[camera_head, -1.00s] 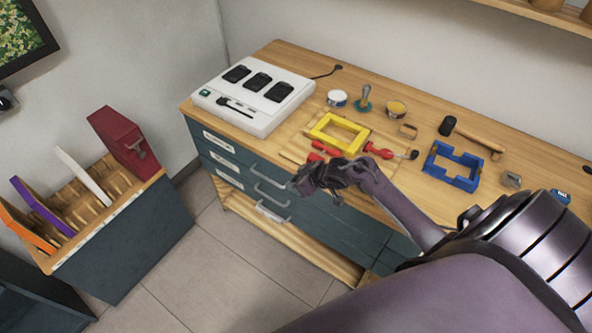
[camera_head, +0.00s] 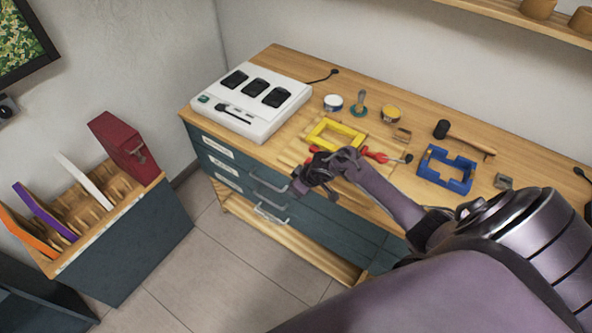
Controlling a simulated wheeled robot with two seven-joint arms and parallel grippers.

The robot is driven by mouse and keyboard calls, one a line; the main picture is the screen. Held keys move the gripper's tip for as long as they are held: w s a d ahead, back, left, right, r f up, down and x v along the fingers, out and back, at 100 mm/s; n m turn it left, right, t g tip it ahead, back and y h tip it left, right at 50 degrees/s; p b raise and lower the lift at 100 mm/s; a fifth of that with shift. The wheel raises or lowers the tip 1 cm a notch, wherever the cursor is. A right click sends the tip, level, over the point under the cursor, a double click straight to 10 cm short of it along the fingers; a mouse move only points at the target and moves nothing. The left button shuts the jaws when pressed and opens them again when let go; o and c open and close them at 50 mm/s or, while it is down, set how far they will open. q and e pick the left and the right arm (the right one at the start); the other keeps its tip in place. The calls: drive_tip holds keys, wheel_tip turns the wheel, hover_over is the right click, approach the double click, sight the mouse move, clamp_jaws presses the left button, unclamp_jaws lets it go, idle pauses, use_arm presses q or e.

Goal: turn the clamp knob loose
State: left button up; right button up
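A yellow rectangular frame (camera_head: 335,134) lies on the wooden bench top near its front edge. Red parts (camera_head: 375,155) show beside the frame, with a dark rounded end (camera_head: 408,158) to their right. I cannot tell whether these belong to a clamp, and no clamp knob shows clearly. My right gripper (camera_head: 312,182) comes in from the right and is at the bench's front edge, in front of the yellow frame. It hides part of the edge and of the red parts. Whether its fingers are open or hold anything is too small to tell. My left gripper is out of view.
A white charger with black batteries (camera_head: 248,122) stands at the bench's left end. Drawer handles (camera_head: 268,180) stick out below. A rack with a red case (camera_head: 124,145) stands left.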

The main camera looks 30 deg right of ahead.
drive_tip(key=o, duration=0.8)
drive_tip(key=shift+s+a+f, duration=0.25)
drive_tip(key=shift+a+f, duration=0.05)
drive_tip(key=shift+a, duration=0.2)
drive_tip(key=shift+w+r, duration=0.1)
drive_tip(key=shift+w+d+r, duration=0.1)
drive_tip(key=shift+d+r, duration=0.05)
drive_tip(key=shift+v, duration=3.9)
drive_tip(key=shift+d, duration=0.1)
